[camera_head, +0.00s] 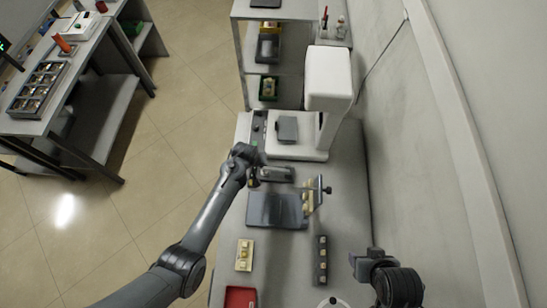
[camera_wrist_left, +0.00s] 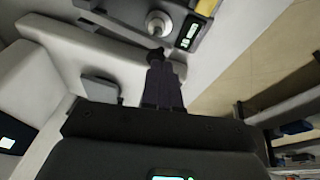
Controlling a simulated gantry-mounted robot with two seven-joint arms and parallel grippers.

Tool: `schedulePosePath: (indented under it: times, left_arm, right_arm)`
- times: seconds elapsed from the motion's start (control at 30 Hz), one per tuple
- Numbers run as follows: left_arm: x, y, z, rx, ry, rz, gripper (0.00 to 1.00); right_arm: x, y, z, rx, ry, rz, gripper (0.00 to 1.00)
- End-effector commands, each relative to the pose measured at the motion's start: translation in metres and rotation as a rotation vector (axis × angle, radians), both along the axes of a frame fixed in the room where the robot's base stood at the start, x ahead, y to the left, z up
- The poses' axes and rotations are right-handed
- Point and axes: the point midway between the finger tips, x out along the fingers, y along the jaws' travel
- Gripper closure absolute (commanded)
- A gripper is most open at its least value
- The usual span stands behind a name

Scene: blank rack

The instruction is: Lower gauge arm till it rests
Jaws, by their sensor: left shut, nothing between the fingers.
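A small upright post with a short crossbar (camera_head: 319,189) stands at the right edge of a dark flat plate (camera_head: 275,209) on the bench; it may be the gauge arm, but I cannot tell for sure. My left gripper (camera_head: 254,182) is shut and empty, pointing down beside a dark box (camera_head: 278,174) behind the plate. In the left wrist view its dark fingers (camera_wrist_left: 168,68) are together, close to a round silver knob (camera_wrist_left: 158,23) on a dark unit with a green display (camera_wrist_left: 190,31). Contact is unclear. My right gripper (camera_head: 371,262) is at the lower right, its fingers indistinct.
A white machine (camera_head: 329,78) with a small grey stage (camera_head: 288,129) stands behind. A yellow tray (camera_head: 245,254), a dark strip with pale pieces (camera_head: 321,260) and a red bin (camera_head: 240,297) lie nearer. A shelf (camera_head: 251,62) is at the back; a wall runs along the right.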

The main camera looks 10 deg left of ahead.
Motion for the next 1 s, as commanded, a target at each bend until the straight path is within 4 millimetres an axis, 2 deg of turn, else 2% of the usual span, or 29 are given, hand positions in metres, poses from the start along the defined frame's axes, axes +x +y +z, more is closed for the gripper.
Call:
schedulePosePath:
  times: [0.03, 0.3, 0.77, 1.0]
  left_arm:
    - [-0.008, 0.011, -0.018, 0.011, 0.016, 0.007, 1.0]
    - [-0.01, 0.018, -0.029, 0.015, 0.019, 0.012, 1.0]
    - [-0.01, 0.018, -0.032, 0.016, 0.019, 0.014, 1.0]
    - [-0.01, 0.017, -0.018, 0.013, 0.016, 0.013, 1.0]
  right_arm:
    - [0.0, 0.0, -0.004, -0.002, 0.0, 0.002, 0.48]
    - [0.0, -0.002, -0.007, -0.009, 0.0, 0.006, 0.48]
    - [0.0, -0.001, -0.009, -0.004, 0.0, 0.003, 0.48]
    - [0.0, 0.0, 0.004, 0.001, 0.0, -0.001, 0.48]
